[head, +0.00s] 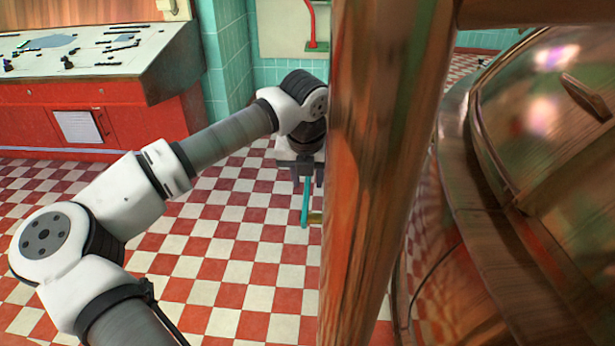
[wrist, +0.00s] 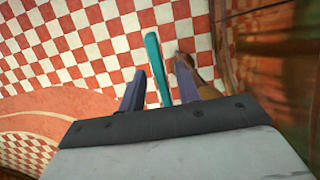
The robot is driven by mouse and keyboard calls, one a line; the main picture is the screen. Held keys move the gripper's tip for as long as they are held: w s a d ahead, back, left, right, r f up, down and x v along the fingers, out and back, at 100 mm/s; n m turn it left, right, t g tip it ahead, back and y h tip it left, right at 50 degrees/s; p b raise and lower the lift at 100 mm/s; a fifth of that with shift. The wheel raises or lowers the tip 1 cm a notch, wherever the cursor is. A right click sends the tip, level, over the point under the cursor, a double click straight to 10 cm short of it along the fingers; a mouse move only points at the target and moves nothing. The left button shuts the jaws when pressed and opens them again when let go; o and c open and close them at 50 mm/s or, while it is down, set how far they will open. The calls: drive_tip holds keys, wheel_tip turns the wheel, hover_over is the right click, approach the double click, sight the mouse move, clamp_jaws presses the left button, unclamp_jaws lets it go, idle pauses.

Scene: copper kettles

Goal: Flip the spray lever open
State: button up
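The spray lever is a thin teal bar (head: 305,203) hanging down beside the copper column in the head view, its lower end near a small brass-coloured piece (head: 315,217). My gripper (head: 307,182) is at the lever's upper part, pointing down, partly hidden by the column. In the wrist view the lever (wrist: 157,66) runs between my two dark fingers (wrist: 160,68), with gaps visible on both sides. The gripper is open. I cannot tell whether either finger touches the lever.
A thick copper column (head: 375,170) stands just right of my gripper. A large copper kettle (head: 540,140) fills the right side. A red control console (head: 100,90) stands at the back left. The checkered floor (head: 215,240) left of the column is clear.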

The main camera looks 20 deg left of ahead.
sight(308, 181)
wheel_tip(308, 181, up, 20)
idle(0.6)
drive_tip(key=shift+d, duration=0.1)
